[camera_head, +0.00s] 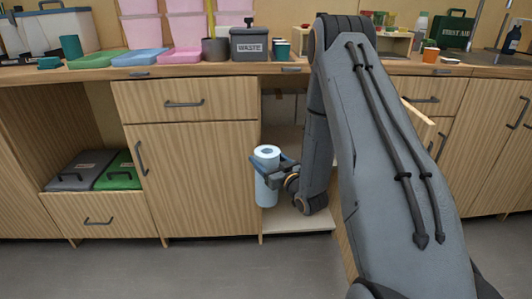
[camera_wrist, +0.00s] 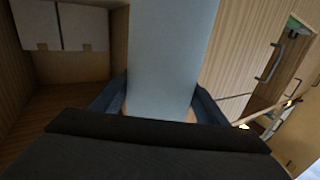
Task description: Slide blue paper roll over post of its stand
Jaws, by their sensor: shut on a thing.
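The blue paper roll (camera_head: 267,178) stands upright in my gripper (camera_head: 270,172), in front of an open cupboard under the counter. Its core hole shows at the top. In the wrist view the roll (camera_wrist: 172,55) is a pale blue column between the two fingers of my gripper (camera_wrist: 160,100), which touch its sides. My gripper is shut on it. I cannot make out the stand or its post in either view.
The open cupboard has a pale lower shelf (camera_head: 298,219) and boxes (camera_wrist: 83,27) inside. A closed cupboard door (camera_head: 190,180) is just left of the roll. The floor (camera_head: 150,270) in front is clear.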

